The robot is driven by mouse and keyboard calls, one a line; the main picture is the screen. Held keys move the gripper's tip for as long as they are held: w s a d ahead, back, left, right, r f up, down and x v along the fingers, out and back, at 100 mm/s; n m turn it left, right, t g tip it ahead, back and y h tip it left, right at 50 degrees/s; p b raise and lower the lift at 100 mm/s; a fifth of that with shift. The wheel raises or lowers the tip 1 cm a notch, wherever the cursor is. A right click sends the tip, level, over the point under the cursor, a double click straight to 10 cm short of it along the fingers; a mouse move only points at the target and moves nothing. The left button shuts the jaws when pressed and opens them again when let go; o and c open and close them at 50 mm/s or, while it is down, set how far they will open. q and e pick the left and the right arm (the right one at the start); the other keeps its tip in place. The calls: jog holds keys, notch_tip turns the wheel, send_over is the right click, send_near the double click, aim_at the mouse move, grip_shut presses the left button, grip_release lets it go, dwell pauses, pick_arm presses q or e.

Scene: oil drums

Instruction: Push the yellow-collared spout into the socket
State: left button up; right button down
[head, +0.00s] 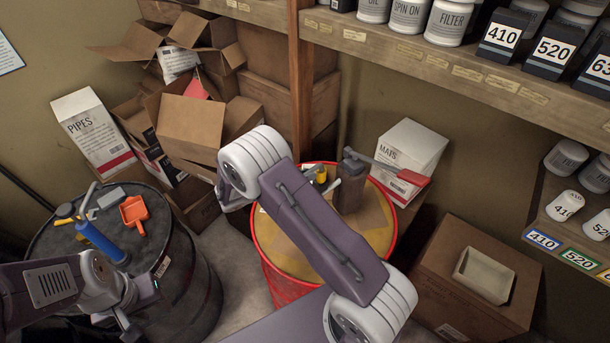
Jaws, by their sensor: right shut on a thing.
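The yellow-collared spout (321,174) shows as a small yellow and grey piece over the top of the red-rimmed drum (382,231), just past my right forearm. My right gripper (315,180) is mostly hidden behind that forearm; the small visible part is at the spout, and it is shut on it. I cannot make out the socket, or whether the spout touches it. My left gripper (141,311) is at the lower left, in front of the black drum (187,277). Its fingers look apart and empty.
A blue tool (100,240) and an orange scoop (134,213) lie on the black drum. Cardboard boxes (190,122) stand behind; a box with a tray (484,274) is right.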

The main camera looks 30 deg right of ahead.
jog(key=shift+f, duration=0.35)
jog(key=c, duration=1.3)
grip_release()
jog(key=shift+c, duration=0.2)
jog(key=shift+a+r+b, duration=0.1)
jog(key=shift+a+b, duration=0.3)
jog(key=shift+b, duration=0.1)
jog(key=b+v, duration=0.3)
jog(key=v, duration=0.5)
jog(key=shift+r, duration=0.15)
jog(key=shift+s, duration=0.1)
